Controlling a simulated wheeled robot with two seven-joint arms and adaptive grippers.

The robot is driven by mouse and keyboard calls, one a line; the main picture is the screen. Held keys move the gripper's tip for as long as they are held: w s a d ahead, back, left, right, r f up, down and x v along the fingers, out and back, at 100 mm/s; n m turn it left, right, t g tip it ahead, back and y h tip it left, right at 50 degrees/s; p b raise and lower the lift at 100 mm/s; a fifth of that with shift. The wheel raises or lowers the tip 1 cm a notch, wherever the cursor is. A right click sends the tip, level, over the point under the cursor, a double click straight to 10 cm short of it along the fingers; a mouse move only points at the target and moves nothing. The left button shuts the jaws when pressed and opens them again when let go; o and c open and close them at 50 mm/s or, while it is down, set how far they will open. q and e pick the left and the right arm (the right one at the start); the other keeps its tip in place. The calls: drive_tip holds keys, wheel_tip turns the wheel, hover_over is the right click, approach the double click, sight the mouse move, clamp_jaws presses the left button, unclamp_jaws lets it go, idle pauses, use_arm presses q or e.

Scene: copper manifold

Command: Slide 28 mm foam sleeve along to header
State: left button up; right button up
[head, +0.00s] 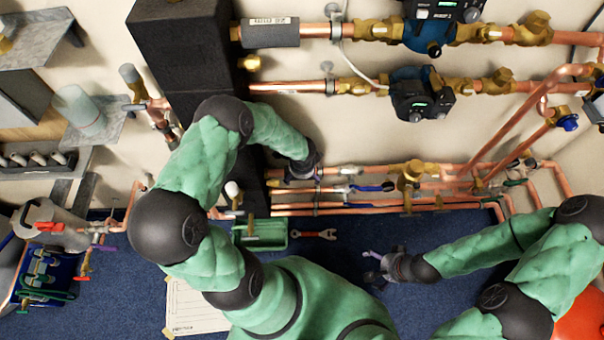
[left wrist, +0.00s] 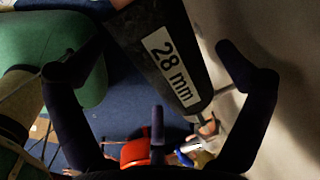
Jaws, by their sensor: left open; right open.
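A dark foam sleeve (left wrist: 150,30) with a white "28 mm" label sits on a copper pipe (left wrist: 207,128) in the left wrist view. My left gripper (left wrist: 162,55) is open, with one finger on each side of the sleeve and visible gaps. In the head view my left gripper (head: 303,168) is at the lower pipe run, beside the tall black block (head: 185,50) that looks like the clad header. It largely hides the sleeve there. My right gripper (head: 378,266) is open and empty over the blue floor, away from the pipes.
A second labelled grey sleeve (head: 270,32) is on the top pipe. Pumps (head: 412,95) and brass valves line the wall. Parallel copper pipes (head: 340,209) run low beneath my left gripper. A green tray (head: 260,234) and a red-handled tool (head: 315,234) lie on the blue floor (head: 330,255).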

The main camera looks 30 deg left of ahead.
use_arm(q)
drive_tip(key=c, duration=1.1)
drive_tip(key=shift+c, duration=0.2)
drive_tip(key=shift+s+a, duration=0.15)
drive_tip(key=shift+a, duration=0.05)
drive_tip(key=shift+s+a, duration=0.2)
drive_tip(key=shift+a, duration=0.1)
drive_tip(key=shift+s+a+f, duration=0.1)
drive_tip(key=shift+s+a, duration=0.6)
drive_tip(key=shift+a, duration=0.25)
